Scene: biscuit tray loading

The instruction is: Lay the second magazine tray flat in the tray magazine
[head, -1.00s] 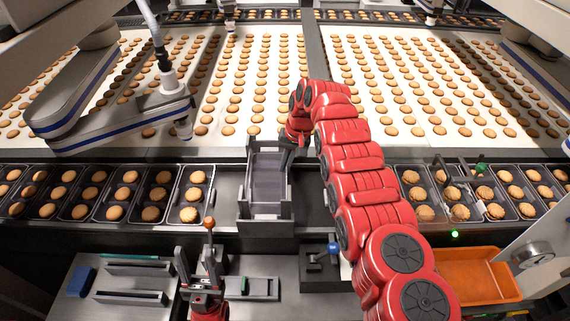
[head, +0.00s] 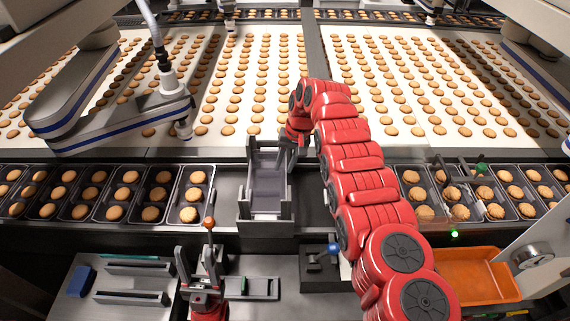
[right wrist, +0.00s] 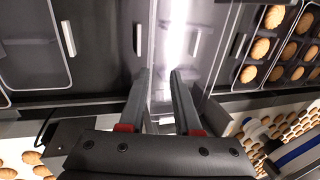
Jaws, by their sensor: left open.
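The tray magazine (head: 243,208) is a grey open-topped holder at the centre of the head view, between the two rows of filled trays. A smooth grey surface shows inside it; I cannot tell how many trays lie there. My right gripper (head: 290,140) is at the magazine's far right corner, partly hidden by my red arm. In the right wrist view its fingers (right wrist: 159,73) are apart, with a shiny pale surface beyond and between them. No tray is clearly clamped. My left gripper (head: 201,262) is open and empty, upright in front of the magazine on the left.
Filled biscuit trays stand left (head: 121,212) and right (head: 444,212) of the magazine. Behind is a wide white biscuit belt (head: 265,60). An orange bin (head: 470,275) is at front right. An orange-knobbed lever (head: 209,224) stands by my left gripper; a blue-knobbed one (head: 333,248) is further right.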

